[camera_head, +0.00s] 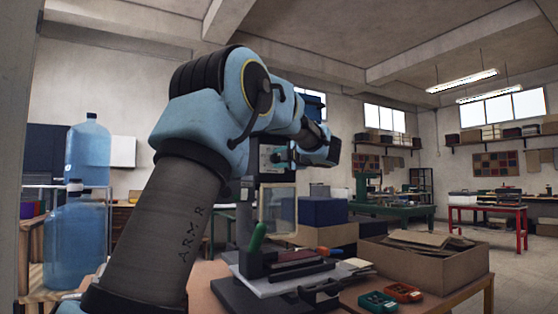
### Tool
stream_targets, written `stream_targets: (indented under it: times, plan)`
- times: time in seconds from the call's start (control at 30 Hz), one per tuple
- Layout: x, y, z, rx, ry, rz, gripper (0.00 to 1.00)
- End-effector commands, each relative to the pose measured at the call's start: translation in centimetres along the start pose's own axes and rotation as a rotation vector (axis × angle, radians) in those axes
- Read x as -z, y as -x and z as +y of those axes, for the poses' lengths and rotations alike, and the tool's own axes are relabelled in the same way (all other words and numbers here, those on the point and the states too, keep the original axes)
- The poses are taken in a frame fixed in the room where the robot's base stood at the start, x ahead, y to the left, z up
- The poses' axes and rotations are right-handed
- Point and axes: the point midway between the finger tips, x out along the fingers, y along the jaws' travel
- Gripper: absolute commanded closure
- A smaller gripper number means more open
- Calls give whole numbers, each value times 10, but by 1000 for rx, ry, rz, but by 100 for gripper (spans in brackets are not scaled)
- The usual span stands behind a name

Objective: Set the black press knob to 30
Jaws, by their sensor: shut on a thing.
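The press (245,215) stands on the wooden table behind my arm, with a grey control panel (266,158) on its upper part. My gripper (288,158) is at the right side of this panel, small in view and partly dark against it. It is shut on the black press knob (278,158), of which only a small dark part shows. The knob's pointer and scale numbers are too small to read, so its setting cannot be told. My arm covers the left side of the press.
A clear guard plate (277,210) hangs below the panel. A cardboard box (425,262) and green and orange devices (378,301) are on the table at right. Large blue water bottles (75,240) stand at left.

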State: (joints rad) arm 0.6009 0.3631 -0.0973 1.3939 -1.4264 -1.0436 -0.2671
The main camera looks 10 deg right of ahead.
Motion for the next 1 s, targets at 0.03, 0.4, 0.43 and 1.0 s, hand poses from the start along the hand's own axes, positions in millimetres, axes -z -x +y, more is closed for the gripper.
stream_targets:
  times: [0.03,0.4,0.43,1.0]
  plan:
    - [0,0,-2,2,-1,2,100]
    - [0,0,-1,1,-1,1,28]
    - [0,0,-1,1,-1,1,28]
    - [-1,64,-2,1,0,-3,28]
